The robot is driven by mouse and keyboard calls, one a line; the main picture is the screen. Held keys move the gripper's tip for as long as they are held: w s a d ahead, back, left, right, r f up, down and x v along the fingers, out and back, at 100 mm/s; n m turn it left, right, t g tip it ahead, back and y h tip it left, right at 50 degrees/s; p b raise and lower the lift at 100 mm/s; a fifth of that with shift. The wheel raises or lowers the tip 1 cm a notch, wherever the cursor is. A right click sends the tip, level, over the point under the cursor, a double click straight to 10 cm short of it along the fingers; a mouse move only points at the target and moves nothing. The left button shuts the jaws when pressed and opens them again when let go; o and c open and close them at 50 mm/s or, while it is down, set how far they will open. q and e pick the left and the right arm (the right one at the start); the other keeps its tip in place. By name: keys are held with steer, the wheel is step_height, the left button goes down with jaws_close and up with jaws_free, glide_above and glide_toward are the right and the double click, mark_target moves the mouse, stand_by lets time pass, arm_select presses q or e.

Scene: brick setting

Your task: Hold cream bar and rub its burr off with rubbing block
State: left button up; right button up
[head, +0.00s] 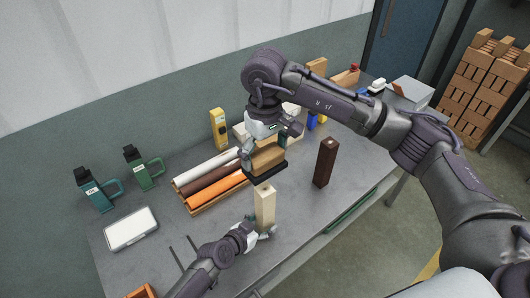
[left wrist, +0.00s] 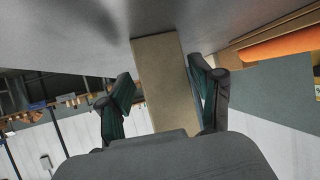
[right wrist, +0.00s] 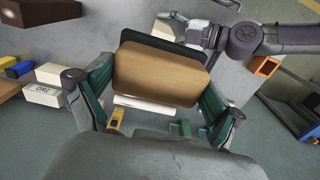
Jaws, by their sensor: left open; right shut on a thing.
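The cream bar (head: 265,206) stands upright on the grey table. My left gripper (head: 258,232) is low at the bar. In the left wrist view the bar (left wrist: 162,75) stands between my open left fingers (left wrist: 165,105), with a gap at the left finger. My right gripper (head: 258,150) is shut on the rubbing block (head: 267,160), a tan block with a dark base. It holds the block above and close to the bar's top. The right wrist view shows the block (right wrist: 162,75) between both fingers (right wrist: 158,98). I cannot make out the burr.
A dark brown bar (head: 325,163) stands to the right. A tray with white, brown and orange rolls (head: 215,188) lies to the left. Table is clear at front right.

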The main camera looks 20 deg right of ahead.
arm_select(q)
steer(key=shift+w+d+f, duration=0.15)
steer(key=shift+w+d, duration=0.05)
steer(key=shift+c, duration=0.2)
steer(key=c, duration=0.7)
stand_by(0.6)
